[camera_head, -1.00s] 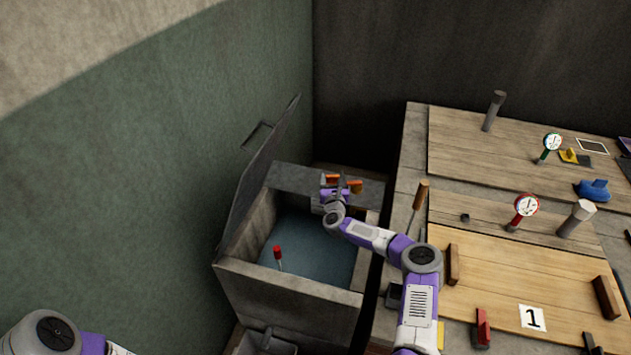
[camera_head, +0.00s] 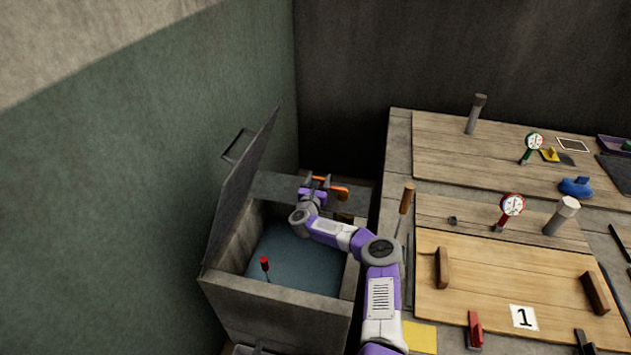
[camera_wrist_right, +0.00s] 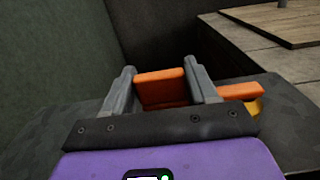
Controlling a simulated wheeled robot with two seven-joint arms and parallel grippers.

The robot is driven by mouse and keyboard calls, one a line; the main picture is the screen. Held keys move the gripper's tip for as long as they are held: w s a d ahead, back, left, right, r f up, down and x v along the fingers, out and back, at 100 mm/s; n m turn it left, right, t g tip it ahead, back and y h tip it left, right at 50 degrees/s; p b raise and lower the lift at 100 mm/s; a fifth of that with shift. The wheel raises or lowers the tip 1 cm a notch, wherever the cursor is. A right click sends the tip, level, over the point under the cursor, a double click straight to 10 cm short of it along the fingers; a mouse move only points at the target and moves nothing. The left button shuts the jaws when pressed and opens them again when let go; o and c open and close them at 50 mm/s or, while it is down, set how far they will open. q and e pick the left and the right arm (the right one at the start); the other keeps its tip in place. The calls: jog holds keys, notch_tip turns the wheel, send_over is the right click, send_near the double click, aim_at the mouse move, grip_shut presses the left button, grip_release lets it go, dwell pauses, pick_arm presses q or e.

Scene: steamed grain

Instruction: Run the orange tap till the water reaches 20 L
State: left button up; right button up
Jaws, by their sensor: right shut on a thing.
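The orange tap (camera_head: 340,191) is at the back edge of an open grey tank (camera_head: 262,304). My right gripper (camera_head: 319,183) is shut on an orange tap handle, which shows between its two fingers in the right wrist view (camera_wrist_right: 163,91). More orange, with a yellow-brown part under it, shows to the right of the fingers. Dark blue-grey water (camera_head: 300,262) lies in the tank. A float rod with a red top (camera_head: 265,264) stands in the water near the front left. No readable litre scale shows. My left gripper is out of view.
The tank's lid (camera_head: 240,190) stands open, leaning at the left by the green wall. A stone counter with wooden boards (camera_head: 500,270) lies to the right, with red and green dial gauges (camera_head: 512,205) and an upright wooden-handled tool (camera_head: 406,200).

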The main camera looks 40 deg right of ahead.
jog(key=shift+r, duration=0.1)
jog(key=o, duration=1.4)
jog(key=shift+a, duration=0.1)
jog(key=p+v, duration=0.2)
jog(key=v, duration=0.4)
jog(key=shift+s+a, duration=0.45)
jog(key=shift+a, duration=0.05)
